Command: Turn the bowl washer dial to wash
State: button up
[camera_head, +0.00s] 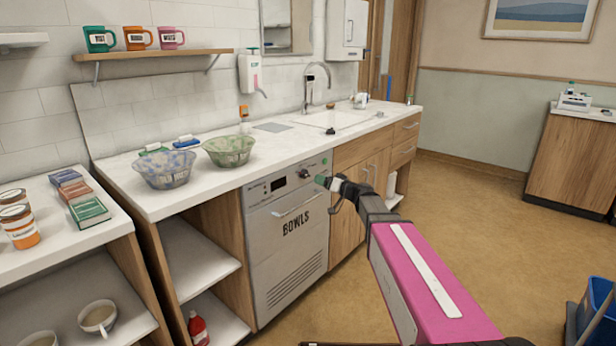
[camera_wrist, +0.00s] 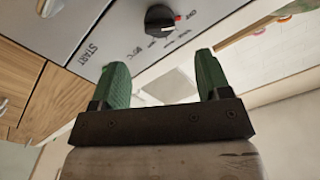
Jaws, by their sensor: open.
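The bowl washer (camera_head: 293,240) is a grey front-panel machine marked BOWLS, set under the counter. Its black dial (camera_wrist: 160,19) sits on the control panel and also shows in the head view (camera_head: 304,174). A red mark on the dial's right side faces toward the OFF lettering in the wrist view. Other labels around the dial are too small to read surely. My gripper (camera_wrist: 160,78) has green fingers spread apart and empty, with the dial beyond the gap between the tips, not touched. In the head view my gripper (camera_head: 327,183) is right of the dial, close to the panel.
A washer door handle (camera_head: 297,205) lies below the panel. Two glass bowls (camera_head: 165,170) (camera_head: 229,150) stand on the counter (camera_head: 135,197). Open floor (camera_head: 450,210) lies to the right.

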aim_at(308, 176)
jog(key=x, duration=0.8)
jog(key=shift+w+a, duration=0.15)
jog(key=shift+a, duration=0.05)
jog(key=c, duration=0.9)
